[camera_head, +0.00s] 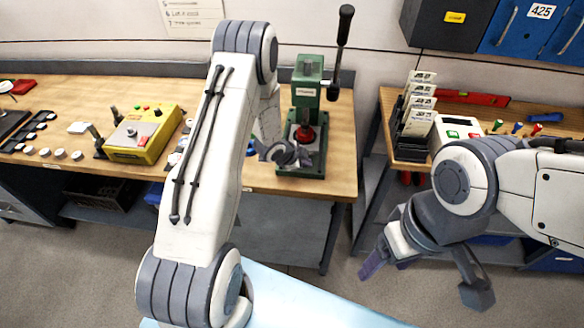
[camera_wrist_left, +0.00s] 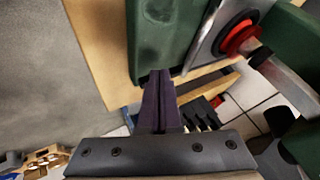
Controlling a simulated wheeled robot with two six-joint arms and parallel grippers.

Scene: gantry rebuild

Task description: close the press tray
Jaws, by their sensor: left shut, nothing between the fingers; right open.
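The green press (camera_head: 306,78) stands at the right end of the wooden bench, with a black-handled lever on top. A red round part (camera_head: 305,134) sits low in it on a pale plate, which may be the tray; how far the tray is out I cannot tell. In the left wrist view the red part (camera_wrist_left: 238,38) sits on a silver plate (camera_wrist_left: 205,45) beside a green block (camera_wrist_left: 165,35). My left gripper (camera_head: 290,156) is shut and empty at the press's lower front; its dark fingers (camera_wrist_left: 160,92) end at the green block's edge, contact unclear. My right gripper (camera_head: 424,280) is open and empty above the floor.
A yellow control box (camera_head: 143,133) stands left of the press on the bench. A second bench at right holds a card rack (camera_head: 415,105) and a white box (camera_head: 455,132) with buttons. A gap separates the benches. Blue cabinets (camera_head: 535,28) hang at upper right.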

